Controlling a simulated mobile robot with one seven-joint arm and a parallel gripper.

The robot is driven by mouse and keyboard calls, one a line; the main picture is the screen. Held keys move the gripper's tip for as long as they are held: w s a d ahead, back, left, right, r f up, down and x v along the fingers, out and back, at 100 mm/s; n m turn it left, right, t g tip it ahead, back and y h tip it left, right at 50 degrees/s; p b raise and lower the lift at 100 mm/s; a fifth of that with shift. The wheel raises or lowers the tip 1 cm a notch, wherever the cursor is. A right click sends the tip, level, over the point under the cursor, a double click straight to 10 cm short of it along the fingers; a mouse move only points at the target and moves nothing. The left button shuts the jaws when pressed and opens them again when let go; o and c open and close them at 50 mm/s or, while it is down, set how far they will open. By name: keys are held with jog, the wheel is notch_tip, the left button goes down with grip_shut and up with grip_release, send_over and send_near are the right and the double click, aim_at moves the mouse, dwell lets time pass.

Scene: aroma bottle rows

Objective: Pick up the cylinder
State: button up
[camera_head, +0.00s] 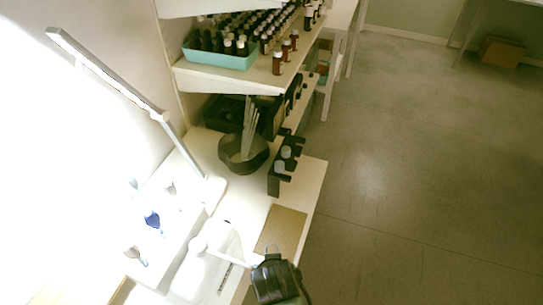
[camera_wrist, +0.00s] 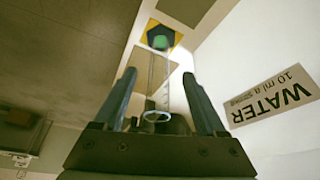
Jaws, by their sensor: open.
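The cylinder (camera_wrist: 151,90) is a clear graduated tube in the wrist view, with its round rim toward the camera and a green and yellow-orange base (camera_wrist: 161,37) at its far end. My gripper (camera_wrist: 159,73) is open, with one finger on each side of the tube. Gaps show between the tube and both fingers, and I cannot see any contact. In the head view my gripper (camera_head: 273,262) is a dark shape over the bench's front part. The cylinder cannot be made out clearly there.
A white surface with a WATER label (camera_wrist: 272,97) lies right of the fingers. A tan board (camera_head: 282,229), a dark bowl (camera_head: 237,165) and black holders (camera_head: 284,167) are on the bench. A shelf above holds a teal tray (camera_head: 217,57) of bottles. Open floor lies right.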

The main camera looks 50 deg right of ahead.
jog(key=w+d+f, duration=0.1)
jog(key=d, duration=0.1)
jog(key=w+d+f, duration=0.1)
jog(key=w, duration=0.1)
jog(key=shift+w+d+f, duration=0.3)
jog(key=shift+d+f, duration=0.05)
grip_shut()
dwell(0.4)
